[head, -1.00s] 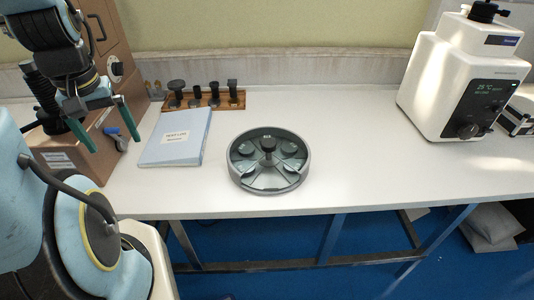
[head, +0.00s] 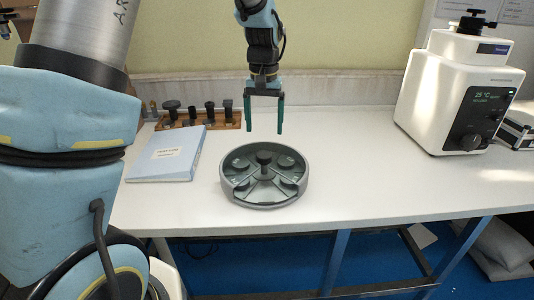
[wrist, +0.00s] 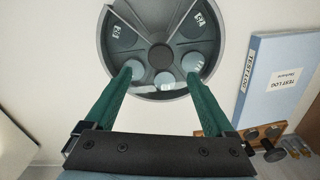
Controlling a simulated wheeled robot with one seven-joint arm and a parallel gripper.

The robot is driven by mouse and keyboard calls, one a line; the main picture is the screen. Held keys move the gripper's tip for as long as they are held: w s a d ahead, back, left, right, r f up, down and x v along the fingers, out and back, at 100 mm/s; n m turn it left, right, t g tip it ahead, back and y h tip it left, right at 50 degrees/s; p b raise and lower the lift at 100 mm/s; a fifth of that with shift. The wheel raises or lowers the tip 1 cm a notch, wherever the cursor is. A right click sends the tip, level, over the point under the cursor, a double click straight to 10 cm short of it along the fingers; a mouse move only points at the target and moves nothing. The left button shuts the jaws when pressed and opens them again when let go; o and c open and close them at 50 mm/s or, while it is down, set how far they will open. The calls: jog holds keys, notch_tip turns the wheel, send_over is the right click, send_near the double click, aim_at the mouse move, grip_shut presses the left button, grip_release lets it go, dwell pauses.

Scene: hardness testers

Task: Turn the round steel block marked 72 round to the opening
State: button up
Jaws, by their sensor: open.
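A round grey turntable (head: 265,203) stands on the bench with several round steel blocks in its compartments and a dark knob (head: 264,157) at its centre. In the wrist view, two blocks at the top, the left one (wrist: 122,36) and the right one (wrist: 195,27), carry small marks too blurred to read surely. I cannot tell which block is marked 72. The opening is not clear to me. My gripper (head: 264,131) is open and empty, pointing down above the turntable. In the wrist view its fingertips (wrist: 160,75) appear on either side of the knob (wrist: 160,57), apart from it.
A blue binder (head: 165,158) lies left of the turntable. Behind it is a wooden rack (head: 220,123) with several dark pieces. A white tester (head: 455,95) stands at the right. The bench between turntable and tester is clear.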

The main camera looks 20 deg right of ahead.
aim_at(264, 155)
notch_tip(264, 155, down, 9)
jog(key=shift+a+r+p, duration=0.1)
jog(key=shift+r+p, duration=0.05)
jog(key=shift+p, duration=0.55)
jog(key=shift+c, duration=0.3)
grip_shut()
